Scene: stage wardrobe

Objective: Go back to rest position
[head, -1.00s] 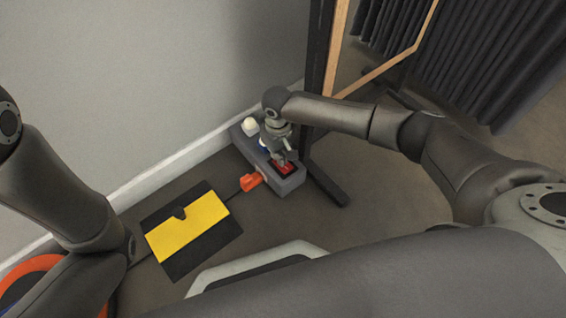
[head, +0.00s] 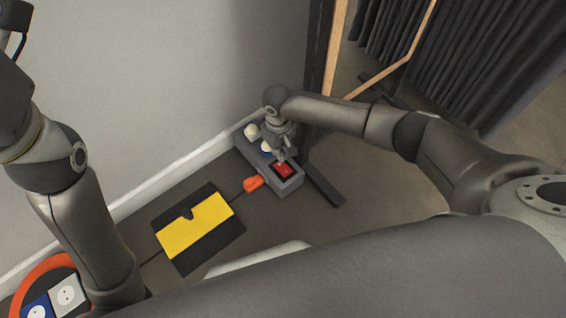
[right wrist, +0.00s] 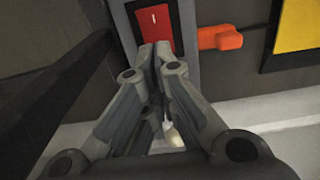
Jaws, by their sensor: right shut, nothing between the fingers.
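My right gripper (head: 285,154) is shut and empty. It points down just above the grey power box (head: 291,186) on the floor by the wall, close to its red switch (head: 283,169). In the right wrist view the shut fingers (right wrist: 152,60) sit just short of the red switch (right wrist: 155,24); I cannot tell whether they touch it. My left arm comes in from the left and bends upward; its gripper is out of the head view.
An orange plug (head: 253,184) sits at the box's side, its cable leading to a black and yellow plate (head: 196,226). An orange-rimmed item with sockets (head: 68,295) lies lower left. A wooden-framed mirror stand (head: 339,40) and dark curtains (head: 480,60) stand right.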

